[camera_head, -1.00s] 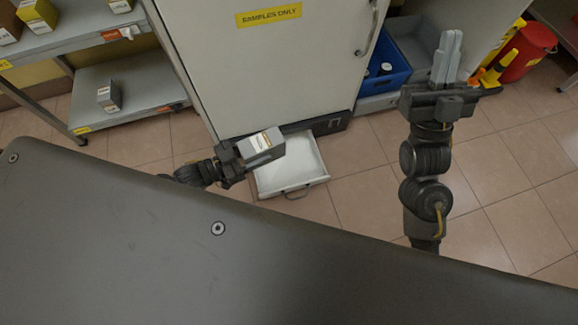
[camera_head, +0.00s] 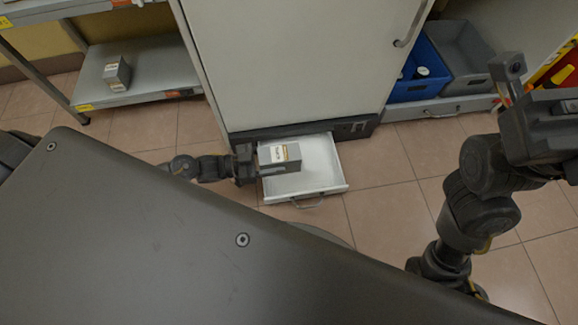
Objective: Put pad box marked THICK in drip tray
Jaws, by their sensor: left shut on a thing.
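My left gripper (camera_head: 258,164) is shut on a small grey box (camera_head: 279,155) with a white and yellow label; the label's print is too small to read for certain. The box is over the left part of the white drip tray (camera_head: 318,164), which is pulled out at the foot of the cabinet. I cannot tell whether the box touches the tray floor. My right gripper (camera_head: 545,125) is at the right edge, partly cut off, and its fingers do not show clearly.
The tall cabinet (camera_head: 300,60) stands behind the tray. A shelf rack (camera_head: 150,72) with another grey box (camera_head: 116,72) is at the left. A blue bin (camera_head: 424,73) and a grey bin (camera_head: 465,55) stand at the right. Tiled floor is free right of the tray.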

